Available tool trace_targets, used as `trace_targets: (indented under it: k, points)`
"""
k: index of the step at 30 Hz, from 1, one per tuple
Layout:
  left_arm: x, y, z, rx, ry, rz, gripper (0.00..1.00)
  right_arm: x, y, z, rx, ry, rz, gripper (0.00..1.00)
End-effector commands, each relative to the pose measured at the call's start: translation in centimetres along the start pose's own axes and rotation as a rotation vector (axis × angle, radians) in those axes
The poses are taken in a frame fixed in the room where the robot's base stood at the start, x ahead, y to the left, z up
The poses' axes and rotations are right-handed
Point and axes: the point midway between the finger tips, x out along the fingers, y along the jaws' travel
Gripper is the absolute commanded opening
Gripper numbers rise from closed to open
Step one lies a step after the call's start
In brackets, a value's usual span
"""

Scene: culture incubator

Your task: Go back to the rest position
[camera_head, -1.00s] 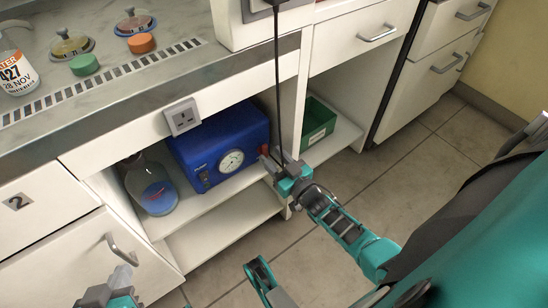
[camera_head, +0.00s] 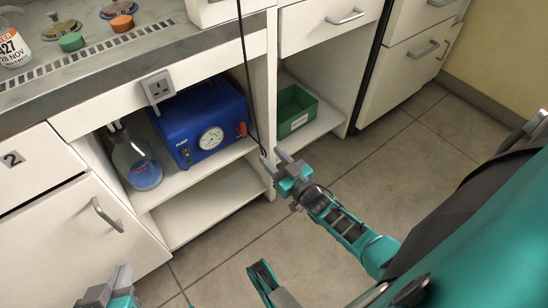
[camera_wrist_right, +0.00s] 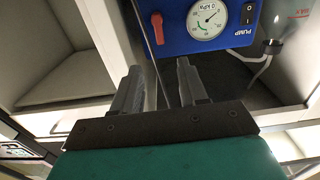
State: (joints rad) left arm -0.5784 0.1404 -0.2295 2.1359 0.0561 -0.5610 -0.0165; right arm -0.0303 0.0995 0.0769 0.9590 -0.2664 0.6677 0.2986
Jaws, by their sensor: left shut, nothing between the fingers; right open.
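My right gripper (camera_head: 272,160) is open and empty in front of the shelf, low and right of the blue pump. In the right wrist view the right gripper (camera_wrist_right: 157,85) shows two separate fingers with a thin dark cord behind the gap. My left gripper (camera_head: 121,274) is at the bottom left of the head view, its fingers together with nothing between them, in front of the lower cabinet. The blue pump (camera_head: 188,114) stands on the upper shelf with a round gauge and a red lever (camera_wrist_right: 157,27).
A glass flask (camera_head: 138,165) with blue liquid stands left of the pump. A green bin (camera_head: 297,112) sits on the shelf to the right. A dark cord (camera_head: 246,75) hangs past the bench edge. The tiled floor (camera_head: 330,260) is clear. Jars and coloured caps stand on the bench.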

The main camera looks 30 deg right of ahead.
Motion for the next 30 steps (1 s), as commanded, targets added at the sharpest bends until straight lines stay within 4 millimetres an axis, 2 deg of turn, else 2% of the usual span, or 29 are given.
trace_targets:
  k: [20,26,30]
  points:
    - [0.0,0.0,0.0,0.0,0.0,0.0,0.0,-0.4,-0.4,-0.3,-0.016,-0.037,0.007,0.43]
    - [0.0,0.0,-0.1,0.001,0.001,0.0,0.0,-2.1,-3.0,-1.8,-0.042,-0.175,0.009,0.43]
    - [0.1,0.0,-0.1,0.001,0.001,0.0,0.0,-4.3,-6.0,-3.4,-0.039,-0.295,-0.018,0.43]
